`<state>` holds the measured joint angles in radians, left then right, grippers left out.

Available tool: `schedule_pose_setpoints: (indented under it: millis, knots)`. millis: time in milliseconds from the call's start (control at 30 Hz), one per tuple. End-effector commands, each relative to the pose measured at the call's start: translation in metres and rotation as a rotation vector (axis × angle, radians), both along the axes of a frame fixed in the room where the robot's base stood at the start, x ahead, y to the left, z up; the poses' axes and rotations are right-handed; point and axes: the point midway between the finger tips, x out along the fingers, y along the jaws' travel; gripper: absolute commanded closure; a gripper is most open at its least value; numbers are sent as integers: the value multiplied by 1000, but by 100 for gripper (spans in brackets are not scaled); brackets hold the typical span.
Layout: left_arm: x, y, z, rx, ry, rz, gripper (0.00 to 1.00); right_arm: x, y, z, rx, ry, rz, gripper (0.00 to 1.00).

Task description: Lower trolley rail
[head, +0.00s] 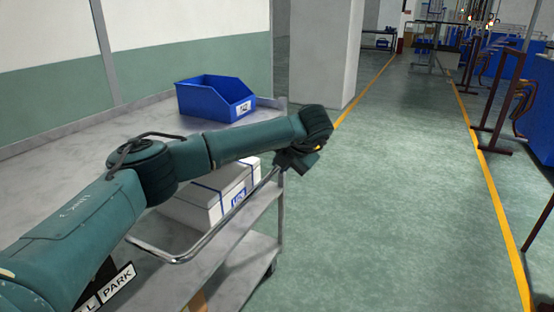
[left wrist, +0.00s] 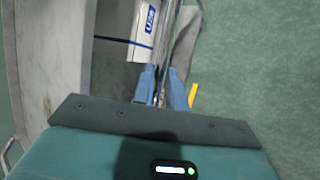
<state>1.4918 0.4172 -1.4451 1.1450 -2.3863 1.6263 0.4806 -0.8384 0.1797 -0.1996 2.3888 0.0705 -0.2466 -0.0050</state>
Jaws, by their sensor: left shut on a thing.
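The trolley rail (head: 232,214) is a bent grey metal tube along the near side of the grey trolley (head: 256,250). In the head view it slopes up toward my left gripper (head: 288,164). My left gripper is shut on the rail near its far end, and the wrist hides part of the grip. In the left wrist view, the blue fingertips (left wrist: 163,88) sit on either side of the rail (left wrist: 168,48). My right gripper is not in view.
A white box (head: 205,205) with blue straps is on the trolley behind the rail. A blue bin (head: 212,98) stands on the grey surface by the wall. A sign reading PARK (head: 118,284) shows at lower left. The green floor (head: 400,190) to the right is clear.

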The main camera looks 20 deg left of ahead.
Motion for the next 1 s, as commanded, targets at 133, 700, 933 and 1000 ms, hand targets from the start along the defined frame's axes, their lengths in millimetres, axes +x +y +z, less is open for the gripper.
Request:
schedule_pose_setpoints:
  millis: [133, 700, 933, 1000]
  knots:
    - [0, -9, -9, 50, -8, -13, 100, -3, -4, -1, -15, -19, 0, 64]
    - [0, -11, -14, 92, -13, -18, 100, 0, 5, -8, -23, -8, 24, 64]
    - [0, -9, -14, 94, -11, -15, 73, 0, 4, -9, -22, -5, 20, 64]
    - [0, -8, -15, 94, -11, -12, 67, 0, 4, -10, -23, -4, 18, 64]
